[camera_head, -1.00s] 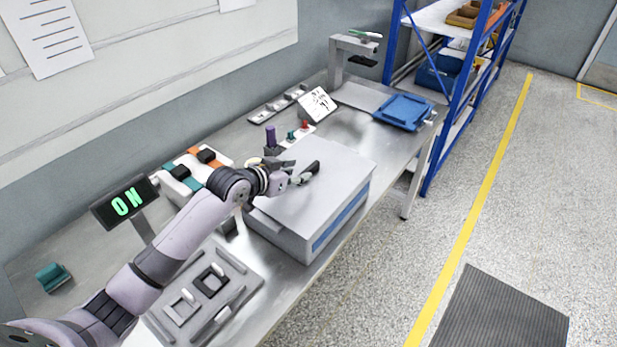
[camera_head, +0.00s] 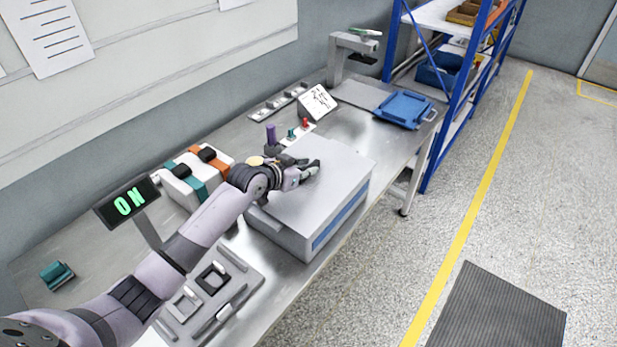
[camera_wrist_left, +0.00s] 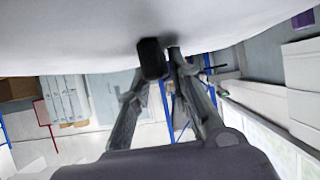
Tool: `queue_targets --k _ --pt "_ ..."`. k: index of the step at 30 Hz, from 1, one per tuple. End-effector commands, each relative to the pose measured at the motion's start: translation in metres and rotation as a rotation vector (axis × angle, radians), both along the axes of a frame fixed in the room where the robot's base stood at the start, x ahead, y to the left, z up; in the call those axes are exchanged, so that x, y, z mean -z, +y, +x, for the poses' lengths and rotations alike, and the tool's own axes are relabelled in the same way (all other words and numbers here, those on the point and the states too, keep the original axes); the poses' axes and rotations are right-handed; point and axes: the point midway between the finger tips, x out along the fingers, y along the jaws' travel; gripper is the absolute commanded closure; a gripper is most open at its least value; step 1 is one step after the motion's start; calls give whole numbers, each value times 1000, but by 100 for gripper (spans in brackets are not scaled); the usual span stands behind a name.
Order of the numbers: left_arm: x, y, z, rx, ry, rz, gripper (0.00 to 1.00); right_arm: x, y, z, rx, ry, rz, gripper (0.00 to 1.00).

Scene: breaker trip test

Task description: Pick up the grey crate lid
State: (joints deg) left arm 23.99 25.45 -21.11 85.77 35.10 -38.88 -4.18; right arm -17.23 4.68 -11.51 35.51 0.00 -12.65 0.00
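The grey crate lid (camera_head: 335,163) is the pale flat top of a grey crate (camera_head: 290,240) with a blue stripe, lying level on the bench. My left gripper (camera_head: 315,168) is low over the lid's middle, at its dark handle, and mostly covers it. In the left wrist view, the pale lid (camera_wrist_left: 80,25) fills the top. A dark block, apparently the handle (camera_wrist_left: 152,58), lies at the converging fingertips (camera_wrist_left: 164,60). The gap there is narrow; I cannot tell whether the fingers press on it. My right gripper is not in view.
A lit "ON" display (camera_head: 129,202) and a grey tray of parts (camera_head: 240,275) stand near my left arm. A purple post (camera_head: 271,135) is behind the crate. A blue tray (camera_head: 404,110) lies at the bench's far end.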

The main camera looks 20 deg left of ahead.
Motion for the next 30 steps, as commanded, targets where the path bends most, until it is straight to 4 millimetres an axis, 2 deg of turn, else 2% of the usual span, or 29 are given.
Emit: queue_targets --k 8,24,30 --pt "0 0 0 0 0 0 100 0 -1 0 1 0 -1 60" --pt "-2 0 0 0 -2 -1 100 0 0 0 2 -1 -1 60" --pt "-15 0 1 0 -4 -1 100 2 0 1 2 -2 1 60"
